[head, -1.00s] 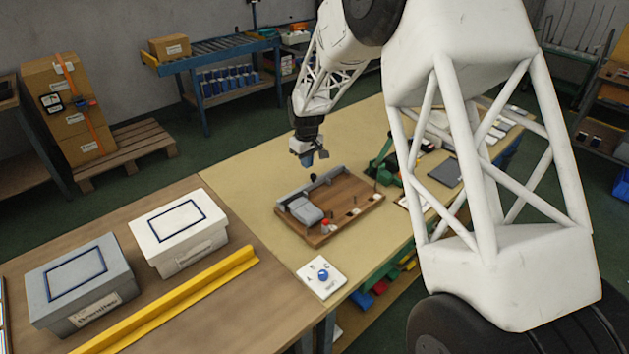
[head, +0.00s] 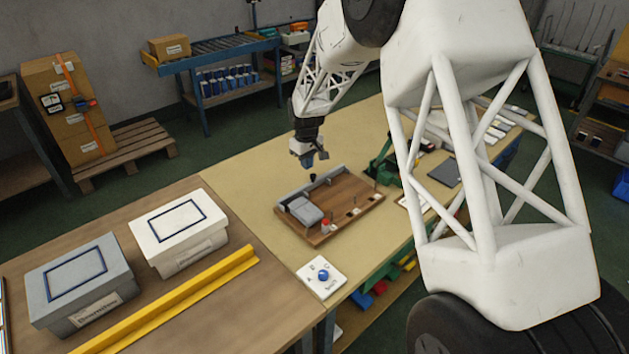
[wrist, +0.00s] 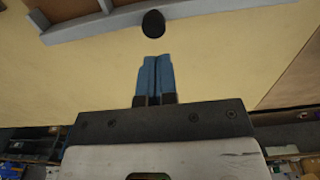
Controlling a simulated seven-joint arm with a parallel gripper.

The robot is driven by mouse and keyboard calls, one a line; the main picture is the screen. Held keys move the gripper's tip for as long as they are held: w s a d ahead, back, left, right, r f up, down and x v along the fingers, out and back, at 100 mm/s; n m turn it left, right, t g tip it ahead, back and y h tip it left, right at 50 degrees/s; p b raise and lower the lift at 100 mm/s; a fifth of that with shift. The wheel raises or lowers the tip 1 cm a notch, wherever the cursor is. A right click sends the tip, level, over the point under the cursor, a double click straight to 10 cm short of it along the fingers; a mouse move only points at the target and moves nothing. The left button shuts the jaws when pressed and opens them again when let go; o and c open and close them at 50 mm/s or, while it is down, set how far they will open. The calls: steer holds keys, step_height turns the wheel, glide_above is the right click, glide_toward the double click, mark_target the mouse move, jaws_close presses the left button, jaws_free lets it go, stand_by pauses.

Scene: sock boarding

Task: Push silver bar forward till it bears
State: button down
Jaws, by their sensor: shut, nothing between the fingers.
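The silver bar (head: 330,175) is a long grey strip along the far edge of the wooden board (head: 345,208). A black knob (head: 313,178) stands at it. In the wrist view the bar (wrist: 205,8) crosses the top, with the knob (wrist: 153,23) in front of its near edge. My gripper (head: 308,161) is on the far side of the bar, near the knob. Its blue fingers (wrist: 155,78) are together and empty, pointing toward the knob with a visible gap in the picture. Whether they touch anything is not clear.
A grey padded piece (head: 304,210) lies on the board's left part, with a red-topped peg (head: 326,226) beside it. A white plate with a blue knob (head: 322,276) sits in front. A green device (head: 384,158) stands right of the board. Tabletop left of the board is clear.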

mark_target(315, 182)
steer(key=shift+f, duration=0.3)
steer(key=shift+f, duration=0.65)
steer(key=shift+s+d, duration=1.75)
steer(key=shift+d, duration=0.1)
stand_by(1.1)
steer(key=shift+s+d+f, duration=0.1)
steer(key=shift+s+d, duration=0.15)
steer(key=shift+s, duration=0.05)
stand_by(1.5)
steer(key=shift+w+a, duration=0.15)
steer(key=shift+w+a, duration=0.3)
steer(key=shift+a, duration=0.05)
steer(key=shift+w, duration=0.1)
stand_by(0.4)
steer(key=shift+r, duration=0.25)
